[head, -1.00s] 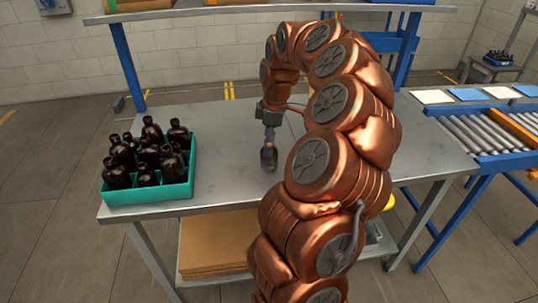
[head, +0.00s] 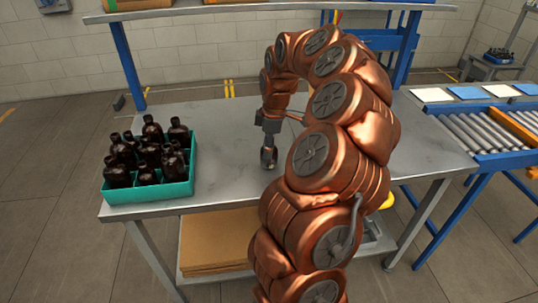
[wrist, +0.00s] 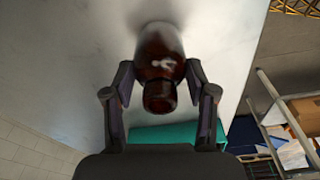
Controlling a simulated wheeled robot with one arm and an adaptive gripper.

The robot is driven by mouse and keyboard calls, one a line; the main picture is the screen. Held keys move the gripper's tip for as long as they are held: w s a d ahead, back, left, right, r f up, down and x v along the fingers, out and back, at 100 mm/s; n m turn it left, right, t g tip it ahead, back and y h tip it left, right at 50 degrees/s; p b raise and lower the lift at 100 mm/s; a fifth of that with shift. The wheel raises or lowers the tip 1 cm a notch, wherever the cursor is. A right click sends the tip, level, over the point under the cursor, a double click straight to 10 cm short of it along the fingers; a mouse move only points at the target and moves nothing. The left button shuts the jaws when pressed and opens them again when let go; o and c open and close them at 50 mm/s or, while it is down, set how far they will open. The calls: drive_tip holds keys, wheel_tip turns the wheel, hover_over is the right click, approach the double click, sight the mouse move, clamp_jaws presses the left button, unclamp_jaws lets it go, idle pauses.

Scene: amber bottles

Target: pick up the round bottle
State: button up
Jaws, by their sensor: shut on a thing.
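A dark amber round bottle (wrist: 160,55) shows in the wrist view, its neck and mouth toward the camera. My gripper (wrist: 160,78) has one finger on each side of it and is shut on it.
A teal crate (head: 150,193) full of dark bottles stands at the table's left end. The grey table (head: 225,120) is bare between crate and gripper. A shelf (head: 270,12) spans the back. A roller conveyor (head: 485,133) stands to the right.

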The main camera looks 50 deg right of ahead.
drive_tip(key=shift+c, duration=0.9)
drive_tip(key=shift+r, duration=0.1)
